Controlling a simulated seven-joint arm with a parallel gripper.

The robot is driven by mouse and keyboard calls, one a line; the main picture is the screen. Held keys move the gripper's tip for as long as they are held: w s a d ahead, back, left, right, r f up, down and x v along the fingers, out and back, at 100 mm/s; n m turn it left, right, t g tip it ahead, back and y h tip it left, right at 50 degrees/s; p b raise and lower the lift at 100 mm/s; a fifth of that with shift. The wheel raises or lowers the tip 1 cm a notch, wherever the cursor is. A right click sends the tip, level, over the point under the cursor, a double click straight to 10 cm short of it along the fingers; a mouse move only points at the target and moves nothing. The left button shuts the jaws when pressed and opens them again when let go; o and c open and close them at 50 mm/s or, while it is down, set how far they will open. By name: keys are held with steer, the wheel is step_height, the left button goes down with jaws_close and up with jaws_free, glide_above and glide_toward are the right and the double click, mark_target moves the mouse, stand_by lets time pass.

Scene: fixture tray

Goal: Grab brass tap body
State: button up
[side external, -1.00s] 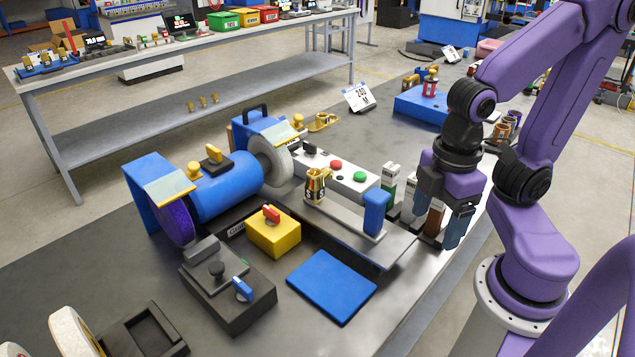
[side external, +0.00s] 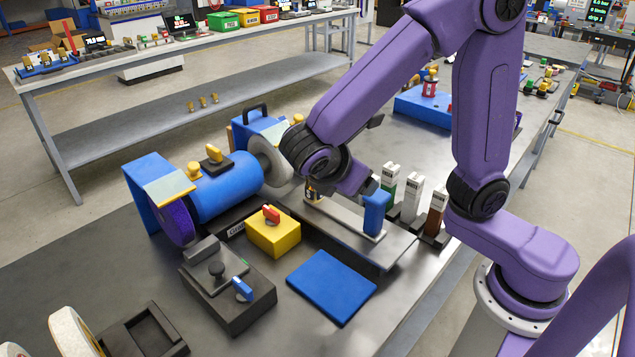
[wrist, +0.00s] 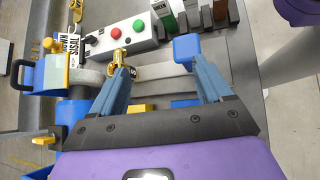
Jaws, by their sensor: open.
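The brass tap body (side external: 312,192) stands on the grey bar fixture (side external: 343,219), mostly hidden behind my arm in the side view. In the wrist view the brass tap body (wrist: 117,57) shows at the tip of my left finger, partly covered by it. My gripper (wrist: 160,70) is open, its blue fingers apart with nothing held between them. The grey bar runs across the gap between the fingers.
A blue upright block (side external: 375,213) stands at the fixture's right end, near my right finger. A control box with red and green buttons (wrist: 125,38) lies behind. A yellow switch box (side external: 273,232) and blue grinder (side external: 222,183) are left.

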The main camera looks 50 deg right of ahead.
steer(key=w+a+n+t+h, duration=0.45)
steer(key=w+a+h, duration=0.25)
steer(key=a, duration=0.2)
step_height(320, 180, down, 10)
steer(key=shift+n, duration=0.35)
steer(key=x, duration=1.1)
steer(key=shift+w+d+f, duration=0.15)
steer(key=shift+w+d, duration=0.1)
steer(key=shift+w, duration=0.05)
steer(key=shift+x, duration=2.9)
steer(key=shift+w, duration=0.15)
jaws_close()
steer(key=shift+a, duration=0.1)
